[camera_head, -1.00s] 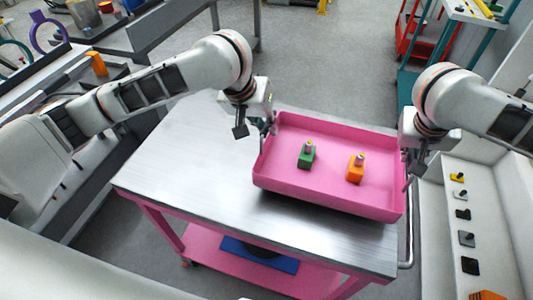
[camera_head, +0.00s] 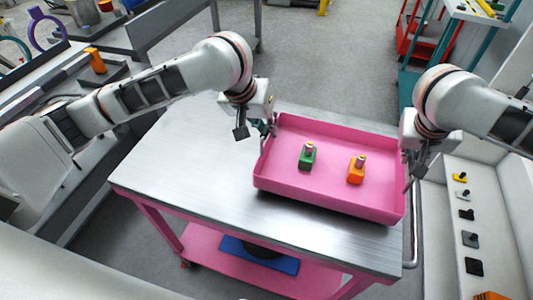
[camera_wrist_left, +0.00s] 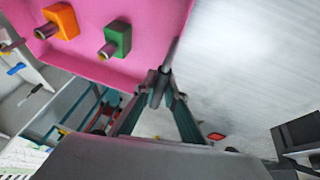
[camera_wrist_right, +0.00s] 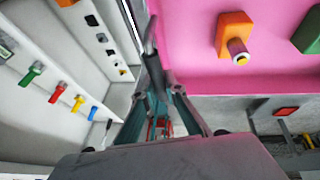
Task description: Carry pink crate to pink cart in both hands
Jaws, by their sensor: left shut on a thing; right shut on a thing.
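The pink crate (camera_head: 320,190) is over the steel top of the pink cart (camera_head: 180,165) in the head view, toward its right end. It looks about level. A dark shadow lies under its front edge; I cannot tell whether it touches the top. My left gripper (camera_head: 266,130) is shut on the crate's left wall, and my right gripper (camera_head: 409,170) is shut on its right wall. Both holds also show in the left wrist view (camera_wrist_left: 164,72) and right wrist view (camera_wrist_right: 150,62). A green block (camera_head: 307,158) and an orange block (camera_head: 355,172), each with a peg, stand inside the crate.
The left part of the cart top is bare. A blue item (camera_head: 258,256) lies on the cart's lower shelf. A pale ledge with several small parts (camera_head: 470,239) runs along the right. A teal-framed rack (camera_head: 478,50) stands at the back right. Grey floor (camera_head: 330,60) is open behind.

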